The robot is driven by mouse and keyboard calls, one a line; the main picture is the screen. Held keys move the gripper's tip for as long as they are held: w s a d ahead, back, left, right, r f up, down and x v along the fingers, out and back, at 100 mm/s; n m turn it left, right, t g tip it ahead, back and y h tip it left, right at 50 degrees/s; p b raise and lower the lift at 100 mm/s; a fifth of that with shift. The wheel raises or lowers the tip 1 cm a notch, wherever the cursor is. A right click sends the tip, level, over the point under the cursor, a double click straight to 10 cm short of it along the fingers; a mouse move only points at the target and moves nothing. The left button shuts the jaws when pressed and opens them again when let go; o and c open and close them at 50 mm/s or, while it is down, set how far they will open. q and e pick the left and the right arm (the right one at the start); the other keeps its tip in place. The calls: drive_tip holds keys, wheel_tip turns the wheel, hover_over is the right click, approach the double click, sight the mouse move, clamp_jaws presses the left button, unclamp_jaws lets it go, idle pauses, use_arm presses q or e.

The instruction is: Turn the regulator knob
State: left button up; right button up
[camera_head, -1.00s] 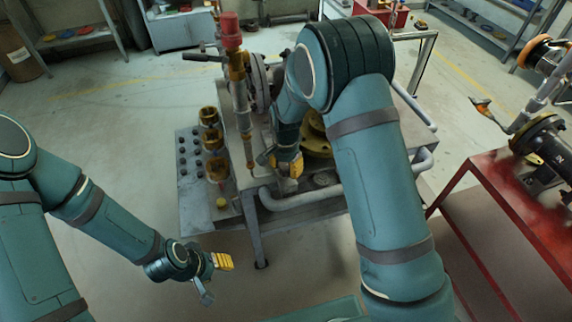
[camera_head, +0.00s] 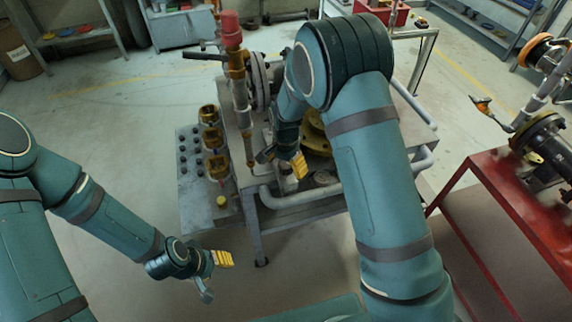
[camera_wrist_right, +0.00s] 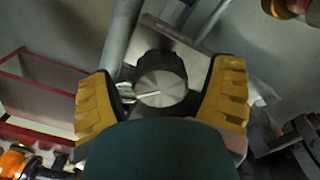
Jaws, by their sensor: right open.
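The regulator knob (camera_wrist_right: 161,78) is round, with a dark rim, a silver face and a pale pointer line. It shows in the right wrist view, between the two yellow-padded fingers of my right gripper (camera_wrist_right: 162,88). These fingers are spread, with a gap on each side of the knob, and I see no contact. In the head view my right gripper (camera_head: 282,160) is over the front of the grey valve table, and I cannot make out the knob there. My left gripper (camera_head: 214,275) is open and empty, low in front of the table, well away from the knob.
The grey table (camera_head: 275,206) carries a red-capped upright pipe (camera_head: 236,70) just left of my right gripper. Brass fittings (camera_head: 212,140) stand on a side panel at left. A red stand (camera_head: 515,190) with a black valve is at right.

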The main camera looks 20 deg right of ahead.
sight(286, 163)
wheel_tip(286, 163, up, 12)
idle(0.5)
idle(0.4)
